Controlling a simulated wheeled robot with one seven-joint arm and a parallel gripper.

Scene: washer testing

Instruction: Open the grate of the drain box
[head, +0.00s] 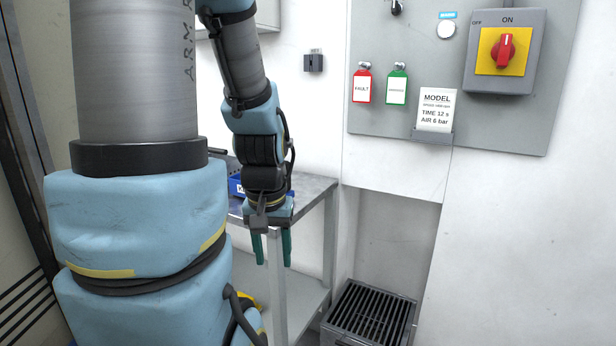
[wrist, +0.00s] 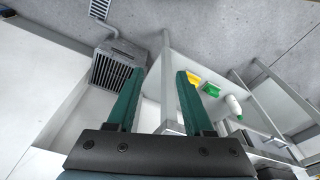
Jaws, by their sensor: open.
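The drain box (head: 335,334) stands low on the floor in the recess at the lower right of the head view. Its dark slatted grate (head: 372,314) lies flat across the top and looks closed. In the wrist view the grate (wrist: 106,72) shows at the upper left, with the box body (wrist: 124,50) around it. My gripper (head: 272,262) hangs pointing down, with green fingers apart and nothing between them. It is above and to the left of the drain box, in front of the metal table. In the wrist view the fingers (wrist: 158,75) also stand apart, clear of the box.
A metal table (head: 318,188) with a lower shelf stands close behind my gripper, a blue bin (head: 236,185) on top. Yellow and green items (wrist: 211,89) and a white bottle (wrist: 233,106) show beside it. A panel with a red switch (head: 503,50) hangs above right.

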